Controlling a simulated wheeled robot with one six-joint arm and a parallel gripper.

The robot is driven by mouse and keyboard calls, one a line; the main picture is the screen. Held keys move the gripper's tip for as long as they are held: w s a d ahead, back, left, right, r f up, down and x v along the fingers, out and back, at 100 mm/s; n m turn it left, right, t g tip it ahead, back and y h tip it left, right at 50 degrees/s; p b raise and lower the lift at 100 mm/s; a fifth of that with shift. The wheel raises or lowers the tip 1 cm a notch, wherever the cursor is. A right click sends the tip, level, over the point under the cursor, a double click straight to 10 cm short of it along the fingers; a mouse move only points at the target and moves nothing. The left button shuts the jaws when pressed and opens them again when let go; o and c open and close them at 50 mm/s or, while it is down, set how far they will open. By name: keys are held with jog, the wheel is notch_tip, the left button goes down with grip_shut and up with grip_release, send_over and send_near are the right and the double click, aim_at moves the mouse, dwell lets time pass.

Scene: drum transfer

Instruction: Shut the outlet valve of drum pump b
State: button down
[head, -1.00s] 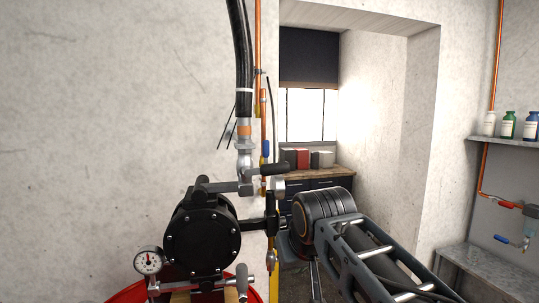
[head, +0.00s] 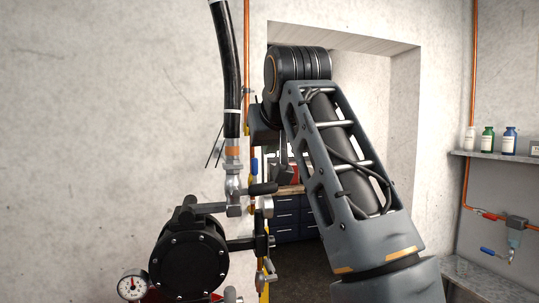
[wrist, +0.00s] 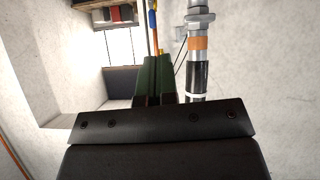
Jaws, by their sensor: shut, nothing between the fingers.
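One drum pump with a black round body (head: 188,258) stands at the lower left in the head view. No label on it is readable. Above it a metal fitting with a black lever grip (head: 262,188) sits under the black hose (head: 232,75); the grip points right, roughly level. In the wrist view my gripper (wrist: 155,62) is shut and empty, its two dark fingers side by side. The hose (wrist: 198,78), with its orange band, passes just right of the fingers there; contact cannot be told. In the head view my arm hides much of the area right of the fitting.
A pressure gauge (head: 132,285) sits at the pump's lower left. Dark cabinets (head: 296,218) stand in the recess behind my arm. A shelf (head: 495,156) with bottles and a blue-handled tap (head: 488,251) are at the right. Bare wall fills the left.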

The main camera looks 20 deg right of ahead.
send_over(256, 190)
jog(key=s+d, duration=0.1)
jog(key=s, duration=0.1)
notch_tip(256, 190, down, 5)
jog(key=f+b, duration=0.2)
jog(key=w+f+b, duration=0.1)
jog(key=shift+d+f, duration=0.2)
jog(key=shift+d, duration=0.15)
jog(key=shift+a+f+b, duration=0.1)
jog(key=shift+b, duration=0.2)
